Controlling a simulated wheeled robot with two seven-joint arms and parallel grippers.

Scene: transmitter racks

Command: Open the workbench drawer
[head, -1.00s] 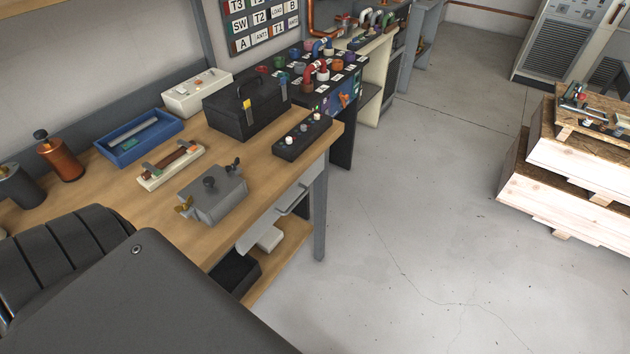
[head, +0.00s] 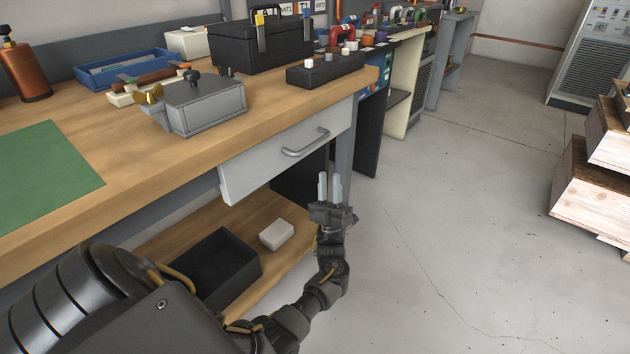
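The workbench drawer (head: 265,166) is a light grey front under the wooden tabletop, near the bench's right end. It looks shut. Its grey bar handle (head: 305,143) is in plain view with nothing on it. My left gripper (head: 330,187) is below and a little right of the handle, apart from it in the picture. Its two pale fingers point up, with a narrow gap between them and nothing held. My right gripper is not in view.
The bench top (head: 150,150) carries a grey box (head: 203,108), a black toolbox (head: 262,43), a blue tray (head: 125,70) and a green mat (head: 45,172). The lower shelf holds a black bin (head: 215,268) and a white block (head: 276,234).

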